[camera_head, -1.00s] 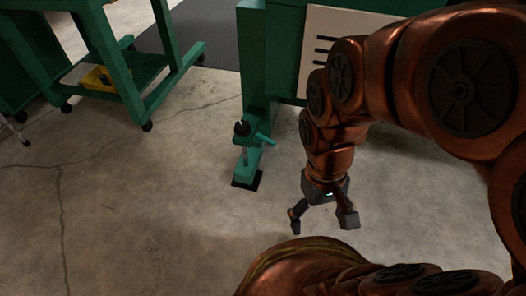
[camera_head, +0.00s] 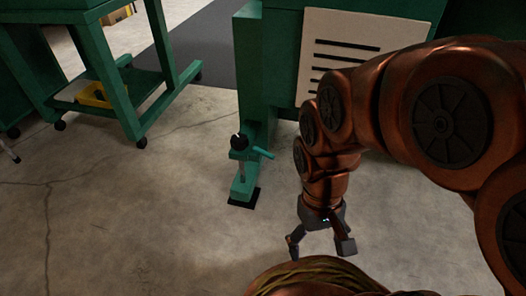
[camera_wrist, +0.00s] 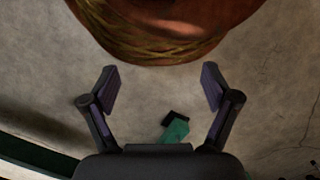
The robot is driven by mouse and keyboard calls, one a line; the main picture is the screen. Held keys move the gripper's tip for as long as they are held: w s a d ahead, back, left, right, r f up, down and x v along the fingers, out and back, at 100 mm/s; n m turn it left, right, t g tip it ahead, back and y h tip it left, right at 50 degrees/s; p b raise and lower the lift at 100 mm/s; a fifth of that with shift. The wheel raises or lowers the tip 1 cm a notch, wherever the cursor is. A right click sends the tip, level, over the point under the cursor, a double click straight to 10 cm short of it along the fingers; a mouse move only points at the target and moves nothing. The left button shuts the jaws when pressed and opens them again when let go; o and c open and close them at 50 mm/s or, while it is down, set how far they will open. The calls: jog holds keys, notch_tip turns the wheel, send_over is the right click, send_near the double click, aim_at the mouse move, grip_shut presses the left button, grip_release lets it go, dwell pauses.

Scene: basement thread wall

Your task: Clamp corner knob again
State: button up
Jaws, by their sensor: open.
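The corner knob (camera_head: 239,142) is a round black knob with a small pale mark. It sits on top of an upright post above a green foot (camera_head: 242,187) at the corner of the green machine. A teal lever sticks out to the right just below it. My gripper (camera_head: 321,252) is open and empty. It hangs over the floor, right of the knob and lower in the head view. In the wrist view my gripper (camera_wrist: 160,92) has its fingers wide apart with bare floor between them. Part of the green foot (camera_wrist: 176,129) shows there; the knob cannot be made out.
The green machine (camera_head: 270,60) with a pale slotted panel (camera_head: 350,55) stands behind my arm. A green wheeled cart (camera_head: 125,95) with a yellow bin (camera_head: 95,94) is at the upper left. The cracked concrete floor (camera_head: 130,220) is clear at the lower left.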

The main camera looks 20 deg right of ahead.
jog(key=shift+r+p, duration=0.4)
jog(key=shift+r, duration=0.05)
jog(key=c, duration=0.3)
jog(key=r+p, duration=0.5)
jog(key=r, duration=0.1)
jog(key=d+r+p, duration=0.1)
jog(key=r+p, duration=0.2)
jog(key=shift+p, duration=0.35)
jog(key=c, duration=0.9)
jog(key=shift+g, duration=0.3)
jog(key=s+r+p, duration=0.1)
jog(key=s+a+r+p, duration=0.1)
jog(key=r+p, duration=0.1)
jog(key=shift+s+r, duration=0.15)
jog(key=shift+r, duration=0.05)
grip_shut()
jog(key=shift+s+f, duration=0.1)
jog(key=shift+s, duration=0.15)
jog(key=shift+s, duration=0.1)
